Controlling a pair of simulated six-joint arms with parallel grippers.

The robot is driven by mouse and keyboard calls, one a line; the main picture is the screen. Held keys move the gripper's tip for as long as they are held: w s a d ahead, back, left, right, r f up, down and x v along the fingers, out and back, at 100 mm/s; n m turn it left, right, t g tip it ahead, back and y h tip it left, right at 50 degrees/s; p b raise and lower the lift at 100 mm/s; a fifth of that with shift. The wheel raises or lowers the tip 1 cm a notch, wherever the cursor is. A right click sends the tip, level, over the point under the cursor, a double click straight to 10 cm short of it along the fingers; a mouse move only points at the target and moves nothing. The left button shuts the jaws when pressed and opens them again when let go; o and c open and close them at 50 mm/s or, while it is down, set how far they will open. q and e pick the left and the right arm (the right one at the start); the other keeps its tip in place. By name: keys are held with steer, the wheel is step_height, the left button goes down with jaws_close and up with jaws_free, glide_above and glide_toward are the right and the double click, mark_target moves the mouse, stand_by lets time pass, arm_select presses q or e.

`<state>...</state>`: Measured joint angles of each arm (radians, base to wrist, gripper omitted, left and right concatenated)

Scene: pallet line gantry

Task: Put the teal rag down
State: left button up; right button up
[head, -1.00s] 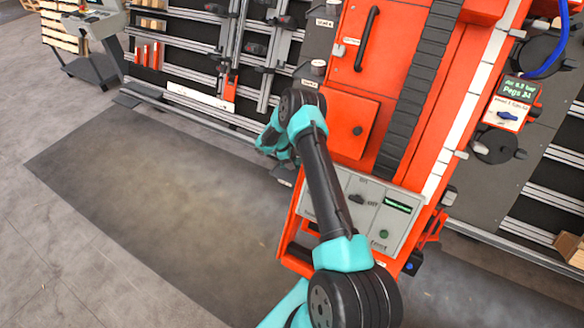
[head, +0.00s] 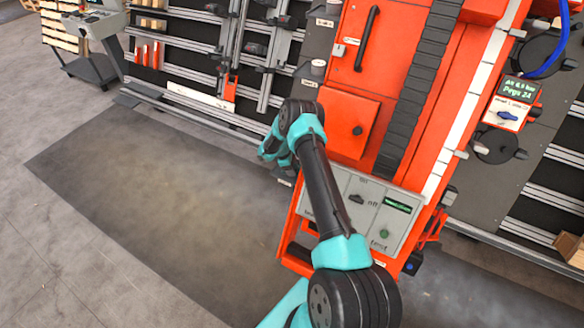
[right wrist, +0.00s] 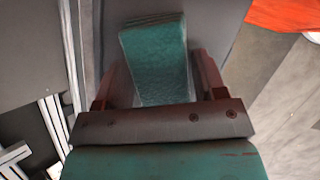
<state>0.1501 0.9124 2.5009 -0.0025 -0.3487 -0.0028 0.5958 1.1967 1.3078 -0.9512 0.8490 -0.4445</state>
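The teal rag (right wrist: 155,62) shows in the right wrist view, between the two reddish-brown fingers of my right gripper (right wrist: 158,75). The fingers stand well apart, with the rag filling most of the space between them. It looks gripped, and its far end sticks out past the fingertips. Its near end is hidden by the gripper's body. In the head view my right arm reaches up in front of the orange machine, its wrist bent to the left. The rag cannot be made out there. My left gripper is not in view.
The orange machine (head: 363,120) with a grey switch panel (head: 348,208) stands close to my right arm. A rack with metal rails (head: 190,60) runs behind it. A dark floor mat (head: 160,200) lies clear at the left. A grey console (head: 97,22) stands at the far left.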

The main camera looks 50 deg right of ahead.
steer(key=o, duration=0.3)
steer(key=shift+r, duration=0.15)
steer(key=v, duration=1.2)
steer(key=shift+a, duration=0.1)
stand_by(0.3)
